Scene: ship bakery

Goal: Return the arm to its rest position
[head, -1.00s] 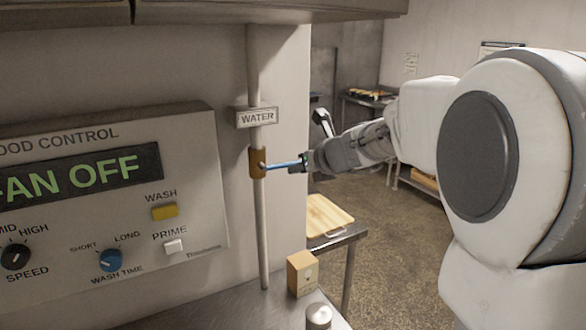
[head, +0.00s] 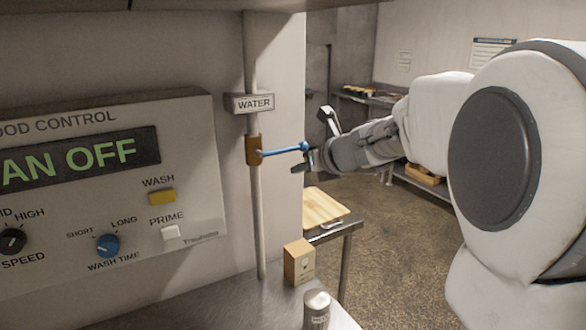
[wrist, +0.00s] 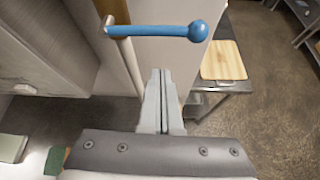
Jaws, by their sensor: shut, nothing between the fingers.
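My gripper (head: 307,161) is at the middle of the head view, beside the water pipe, with my white arm reaching in from the right. In the wrist view its two fingers (wrist: 160,75) lie together with nothing between them. The blue valve handle (head: 284,150) sticks out to the right from a brown valve body (head: 253,150) on the pipe. Its ball end is close to my fingertips in the head view. In the wrist view the blue handle (wrist: 155,31) lies beyond the fingertips, with a visible gap.
A hood control panel (head: 110,190) reading "FAN OFF" is on the left wall. Below stand a small box (head: 299,262) and a metal canister (head: 316,310) on a steel counter (head: 225,312). A cutting board (head: 322,208) lies on a table behind. Open floor (head: 400,260) lies to the right.

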